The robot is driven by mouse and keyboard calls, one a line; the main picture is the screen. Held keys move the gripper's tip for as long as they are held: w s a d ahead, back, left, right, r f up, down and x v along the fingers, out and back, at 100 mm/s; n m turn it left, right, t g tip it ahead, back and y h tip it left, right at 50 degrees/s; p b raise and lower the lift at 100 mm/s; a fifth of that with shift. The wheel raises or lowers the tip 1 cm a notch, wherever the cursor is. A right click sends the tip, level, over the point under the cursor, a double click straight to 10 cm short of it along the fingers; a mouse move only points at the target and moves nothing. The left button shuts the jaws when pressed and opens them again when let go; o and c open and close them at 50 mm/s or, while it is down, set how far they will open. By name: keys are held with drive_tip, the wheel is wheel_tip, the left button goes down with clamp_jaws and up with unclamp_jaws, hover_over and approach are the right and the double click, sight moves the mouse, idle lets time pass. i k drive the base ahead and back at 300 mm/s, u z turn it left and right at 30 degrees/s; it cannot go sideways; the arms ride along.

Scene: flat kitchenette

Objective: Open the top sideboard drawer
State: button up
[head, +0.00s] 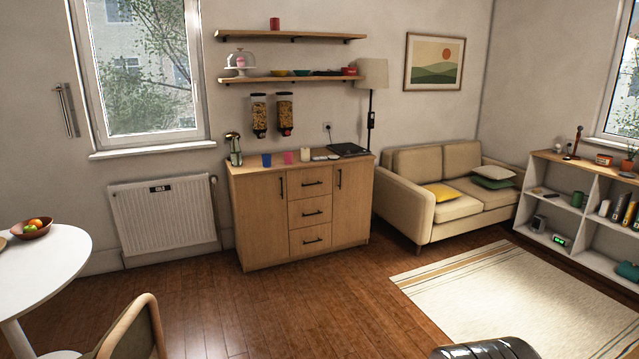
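The wooden sideboard (265,218) stands against the back wall, left of the sofa. It has a door on each side and a column of three drawers between them. The top drawer (303,184) is shut, with a dark bar handle (314,183) across its front. The drawers below it are shut too, and so are both doors. My gripper is not in view. A dark, shiny rounded shape at the bottom edge, right of centre, is cut off, and I cannot tell what it is.
Wooden floor (290,300) lies clear in front of the sideboard. A white round table (60,262) and a chair (135,325) stand at the lower left. A beige sofa (405,208), a striped rug (500,300) and a low shelf (545,205) are to the right. Cups and a laptop (347,149) sit on the sideboard.

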sight(313, 182)
drive_tip(key=z, duration=0.3)
drive_tip(key=k, duration=0.7)
drive_tip(key=z, duration=0.5)
drive_tip(key=k, duration=0.65)
drive_tip(key=z, duration=0.15)
drive_tip(key=i, duration=2.2)
drive_tip(key=u, duration=0.3)
drive_tip(key=i, duration=1.8)
drive_tip(key=u, duration=0.2)
